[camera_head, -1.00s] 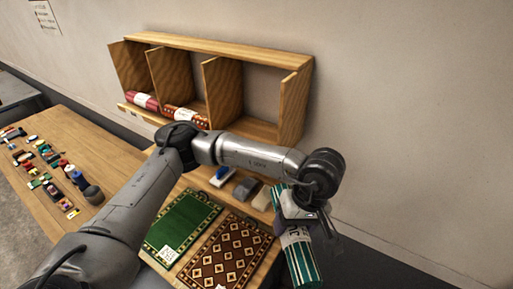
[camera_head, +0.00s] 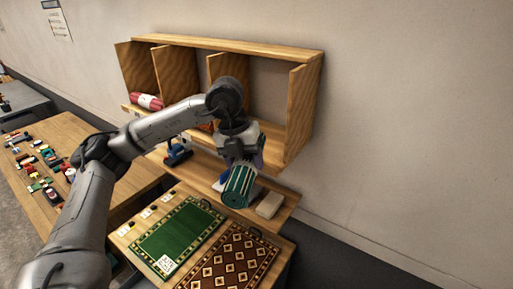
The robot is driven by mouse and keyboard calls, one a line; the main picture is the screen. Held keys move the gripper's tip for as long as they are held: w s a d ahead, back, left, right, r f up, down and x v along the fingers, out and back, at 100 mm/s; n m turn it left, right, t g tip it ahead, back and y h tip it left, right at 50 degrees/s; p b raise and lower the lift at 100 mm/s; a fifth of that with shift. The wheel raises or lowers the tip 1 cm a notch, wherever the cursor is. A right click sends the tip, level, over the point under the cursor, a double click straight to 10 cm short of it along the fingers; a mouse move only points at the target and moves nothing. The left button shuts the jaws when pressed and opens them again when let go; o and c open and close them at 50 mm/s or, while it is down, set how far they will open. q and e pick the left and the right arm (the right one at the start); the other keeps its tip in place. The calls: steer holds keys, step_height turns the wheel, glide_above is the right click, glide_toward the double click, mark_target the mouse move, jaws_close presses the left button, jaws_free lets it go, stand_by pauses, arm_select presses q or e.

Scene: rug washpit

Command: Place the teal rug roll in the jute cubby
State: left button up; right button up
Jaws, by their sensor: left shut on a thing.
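My left gripper (camera_head: 240,160) is shut on the teal rug roll (camera_head: 238,188), which has pale stripes. I hold it in the air in front of the wall shelf, with its striped end facing toward me and down. The wooden cubby shelf (camera_head: 232,46) has three compartments. The right compartment (camera_head: 268,95) looks empty where it shows, and my arm and gripper cover part of the middle one. I cannot read which cubby is the jute one. My right gripper is not in view.
A red rug roll (camera_head: 147,101) lies in the left compartment. Below stand a blue-handled tool (camera_head: 177,152) and a beige block (camera_head: 269,205) on a ledge. A green rug (camera_head: 176,237) and a brown diamond-patterned rug (camera_head: 232,262) lie flat on the table. Small items crowd the left table (camera_head: 50,215).

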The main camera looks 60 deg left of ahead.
arm_select(q)
steer(key=s+a+r+n+y+b, duration=0.2)
steer(key=s+a+n+y+b, duration=0.15)
steer(key=a+n, duration=0.6)
steer(key=w+a+n+p, duration=0.1)
steer(key=w+a+p, duration=0.1)
steer(key=w, duration=0.3)
steer(key=w+a+f+n+p, duration=0.1)
steer(key=w+a+p, duration=0.1)
steer(key=w+p, duration=0.2)
steer(key=w+a+n+p, duration=0.2)
steer(key=w+p, duration=0.2)
steer(key=w, duration=0.3)
steer(key=shift+w+f+h, duration=0.1)
steer(key=shift+f+h, duration=0.05)
steer(key=shift+h, duration=0.1)
steer(key=shift+f, duration=0.4)
steer(key=x, duration=0.1)
steer(key=p+x, duration=0.1)
steer(key=shift+f+p, duration=0.3)
steer(key=shift+f, duration=0.1)
steer(key=shift+f+p, duration=0.25)
steer(key=shift+p, duration=0.15)
steer(key=shift+f, duration=0.3)
steer(key=shift+f, duration=0.2)
